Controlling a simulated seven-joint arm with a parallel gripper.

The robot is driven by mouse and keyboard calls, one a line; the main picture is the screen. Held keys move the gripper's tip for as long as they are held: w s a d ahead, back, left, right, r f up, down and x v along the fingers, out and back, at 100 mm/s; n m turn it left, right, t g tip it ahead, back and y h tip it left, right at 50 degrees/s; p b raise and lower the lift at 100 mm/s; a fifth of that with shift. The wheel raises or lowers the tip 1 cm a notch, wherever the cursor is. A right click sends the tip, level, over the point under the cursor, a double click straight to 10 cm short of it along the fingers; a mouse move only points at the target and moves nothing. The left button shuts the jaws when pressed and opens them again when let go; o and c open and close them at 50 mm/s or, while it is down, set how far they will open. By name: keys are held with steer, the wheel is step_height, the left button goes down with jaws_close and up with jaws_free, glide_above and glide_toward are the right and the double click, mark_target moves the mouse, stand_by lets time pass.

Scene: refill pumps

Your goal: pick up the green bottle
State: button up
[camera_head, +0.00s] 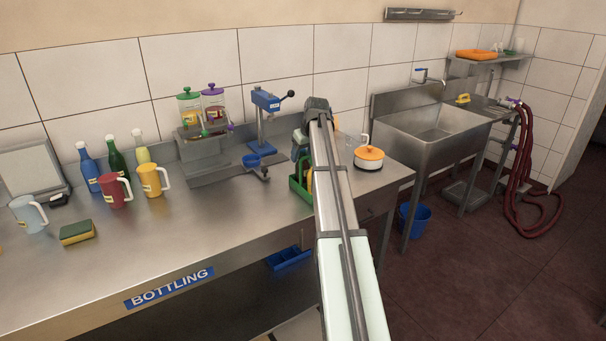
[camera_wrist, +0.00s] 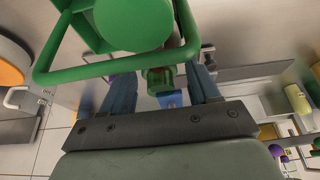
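In the wrist view my gripper's fingers (camera_wrist: 162,78) are spread apart. A small green piece (camera_wrist: 160,82) shows between them with gaps on both sides. The caddy's green bar (camera_wrist: 110,68) and a green round shape (camera_wrist: 133,24) are close; I cannot tell what the round shape is.
Red (camera_head: 115,192) and yellow (camera_head: 152,180) mugs stand in front of the bottles. A blue press (camera_head: 266,118) and a stand with lidded jars (camera_head: 212,105) are between the bottles and my gripper. The front middle of the bench is clear.

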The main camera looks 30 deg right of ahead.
jaws_close()
stand_by(0.3)
stand_by(0.3)
